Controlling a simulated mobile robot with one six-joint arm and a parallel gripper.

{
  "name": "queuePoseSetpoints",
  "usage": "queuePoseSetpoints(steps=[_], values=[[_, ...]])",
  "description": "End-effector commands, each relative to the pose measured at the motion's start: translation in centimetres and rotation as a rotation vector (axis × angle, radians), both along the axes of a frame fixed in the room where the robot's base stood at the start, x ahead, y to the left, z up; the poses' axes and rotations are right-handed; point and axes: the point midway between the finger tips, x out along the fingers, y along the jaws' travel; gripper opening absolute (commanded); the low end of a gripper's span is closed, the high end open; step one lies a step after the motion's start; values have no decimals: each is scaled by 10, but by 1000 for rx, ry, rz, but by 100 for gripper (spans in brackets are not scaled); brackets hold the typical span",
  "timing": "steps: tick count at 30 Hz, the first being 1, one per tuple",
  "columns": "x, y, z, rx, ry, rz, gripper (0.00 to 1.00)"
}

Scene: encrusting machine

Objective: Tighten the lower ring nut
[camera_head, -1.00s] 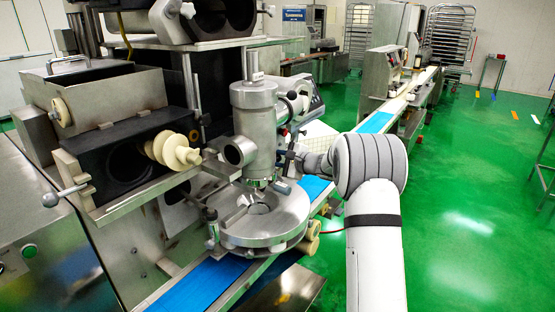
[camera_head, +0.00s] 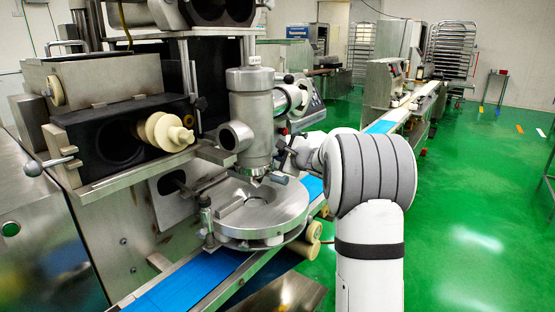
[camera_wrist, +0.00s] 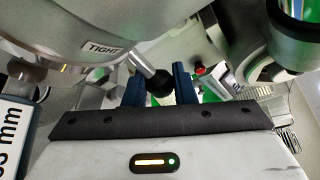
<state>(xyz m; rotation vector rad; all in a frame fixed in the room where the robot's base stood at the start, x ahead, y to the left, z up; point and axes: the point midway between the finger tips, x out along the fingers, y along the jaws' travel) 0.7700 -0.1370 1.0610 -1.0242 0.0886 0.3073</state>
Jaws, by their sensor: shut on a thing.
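The lower ring nut (camera_head: 257,164) appears as the silver collar at the foot of the upright metal cylinder, above the round table, in the head view. In the wrist view a large silver curved body (camera_wrist: 85,35) with a "TIGHT" label fills the upper left. A short metal rod with a black ball end (camera_wrist: 159,82) sticks out from it. My gripper (camera_wrist: 159,77) has its two blue fingers on either side of this ball and is shut on the handle. In the head view my wrist is just right of the cylinder; the fingertips are hard to make out.
The round metal table (camera_head: 262,212) lies below the cylinder, over a blue conveyor belt (camera_head: 190,285). A cream screw part (camera_head: 165,131) juts out at the left. A second metal cylinder (camera_wrist: 245,35) is close on the right in the wrist view. Green floor is free on the right.

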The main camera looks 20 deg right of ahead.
Motion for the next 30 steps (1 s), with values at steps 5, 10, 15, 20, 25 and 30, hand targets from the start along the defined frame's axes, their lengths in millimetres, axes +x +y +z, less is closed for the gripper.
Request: queuePoseSetpoints(steps=[5,10,15,20,25,30], values=[[0,-1,4,1,-6,0,0],[-1,-3,4,1,-6,-2,33],[-1,-5,2,1,-4,-5,44],[-1,-6,2,0,-2,-6,44],[-2,-6,1,0,-1,-6,44],[-6,-8,3,-2,-2,-5,44]])
